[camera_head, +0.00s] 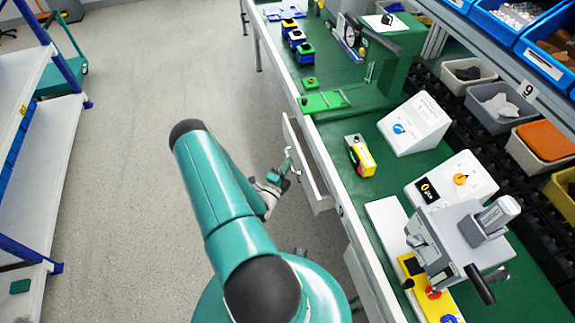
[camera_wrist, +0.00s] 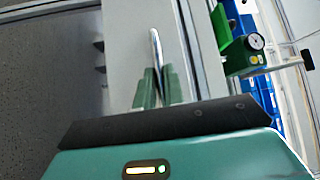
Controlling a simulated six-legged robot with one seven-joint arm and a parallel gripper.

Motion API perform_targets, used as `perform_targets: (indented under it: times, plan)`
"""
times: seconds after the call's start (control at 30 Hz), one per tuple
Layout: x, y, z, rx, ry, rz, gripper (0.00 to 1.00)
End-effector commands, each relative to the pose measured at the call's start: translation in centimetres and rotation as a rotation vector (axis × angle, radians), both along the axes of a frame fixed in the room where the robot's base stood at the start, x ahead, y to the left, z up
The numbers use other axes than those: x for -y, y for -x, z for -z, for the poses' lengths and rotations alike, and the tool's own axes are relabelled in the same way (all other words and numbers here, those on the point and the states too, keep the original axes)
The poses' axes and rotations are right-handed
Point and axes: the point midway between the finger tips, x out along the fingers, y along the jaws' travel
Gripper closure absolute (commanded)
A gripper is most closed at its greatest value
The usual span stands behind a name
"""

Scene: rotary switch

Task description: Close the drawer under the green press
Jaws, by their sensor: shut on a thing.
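The white drawer (camera_head: 315,188) sticks out from the workbench front, below the green press (camera_head: 385,62), so it is partly open. Its bar handle shows in the wrist view (camera_wrist: 156,48), running up from between my fingers. My gripper (camera_head: 288,166) is at the drawer front on the aisle side. In the wrist view, my two green fingers (camera_wrist: 159,88) are closed around the lower part of the handle. The drawer's pale front (camera_wrist: 125,45) fills the middle of that view. The press's green body and a round gauge (camera_wrist: 256,42) show at its upper right.
The green-topped workbench (camera_head: 385,180) runs along the right, holding a yellow device (camera_head: 360,156), a white switch box (camera_head: 414,124) and a grey lever press (camera_head: 450,245). A shelf rack (camera_head: 45,170) stands at left.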

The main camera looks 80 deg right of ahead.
Motion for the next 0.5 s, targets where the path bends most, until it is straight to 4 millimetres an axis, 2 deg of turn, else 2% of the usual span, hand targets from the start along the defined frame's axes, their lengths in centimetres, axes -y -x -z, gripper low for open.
perform_targets:
  times: [0.13, 0.3, 0.5]
  plan:
    - [0.1, 0.6, 0.4, -0.006, -0.007, -0.001, 1.0]
    - [0.7, 2.5, 0.8, -0.014, -0.019, -0.001, 1.0]
    - [1.7, 3.9, 0.5, -0.007, -0.012, 0.002, 1.0]
